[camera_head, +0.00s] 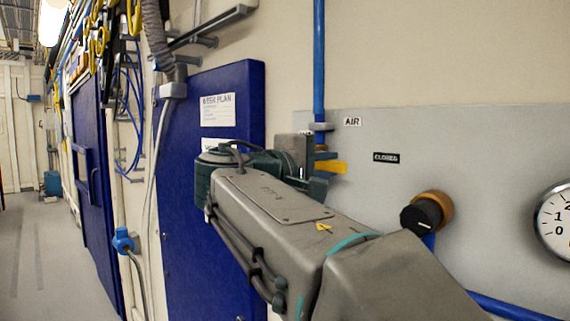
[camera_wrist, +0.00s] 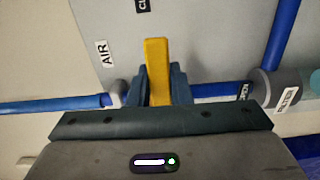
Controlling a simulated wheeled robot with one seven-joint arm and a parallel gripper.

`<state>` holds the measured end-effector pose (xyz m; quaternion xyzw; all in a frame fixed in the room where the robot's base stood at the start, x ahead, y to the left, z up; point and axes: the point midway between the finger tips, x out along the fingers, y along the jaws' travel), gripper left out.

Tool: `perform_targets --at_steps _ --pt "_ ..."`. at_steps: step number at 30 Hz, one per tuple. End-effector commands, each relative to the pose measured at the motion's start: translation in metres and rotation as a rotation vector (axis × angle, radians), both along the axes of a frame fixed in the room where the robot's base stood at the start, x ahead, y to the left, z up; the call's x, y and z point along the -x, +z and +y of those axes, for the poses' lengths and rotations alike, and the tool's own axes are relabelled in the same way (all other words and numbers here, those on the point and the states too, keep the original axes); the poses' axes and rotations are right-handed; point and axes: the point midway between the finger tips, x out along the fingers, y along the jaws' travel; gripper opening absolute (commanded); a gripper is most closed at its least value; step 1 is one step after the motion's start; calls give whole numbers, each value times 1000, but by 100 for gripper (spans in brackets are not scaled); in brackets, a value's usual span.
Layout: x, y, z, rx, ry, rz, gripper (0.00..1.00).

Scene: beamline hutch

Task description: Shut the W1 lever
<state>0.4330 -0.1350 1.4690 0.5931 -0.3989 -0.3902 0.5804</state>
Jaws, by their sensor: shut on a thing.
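A yellow lever (camera_head: 332,167) stands out from the grey wall panel beside the vertical blue pipe and points right, toward a black CLOSED label (camera_head: 385,157). In the wrist view the lever (camera_wrist: 157,65) lies crosswise to the blue pipe line, its free end toward the partly cut-off CLOSED label (camera_wrist: 143,6). My gripper (camera_head: 318,182) is at the lever; in the wrist view its dark fingers (camera_wrist: 158,88) are shut on it, one on each side. An OPEN label (camera_wrist: 243,90) lies along the pipe. The valve body is mostly hidden by my gripper. No W1 label is readable.
The blue pipe (camera_head: 319,60) runs down past an AIR label (camera_head: 352,121). A black knob (camera_head: 422,216) and a gauge (camera_head: 555,220) are right of my arm. A grey FILTER part (camera_wrist: 278,90) sits near the gripper. A blue cabinet (camera_head: 190,150) stands left.

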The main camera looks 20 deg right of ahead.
Motion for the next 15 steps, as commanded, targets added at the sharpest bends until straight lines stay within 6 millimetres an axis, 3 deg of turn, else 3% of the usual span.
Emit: perform_targets --at_steps 15 --pt "-1 3 6 17 12 36 0"
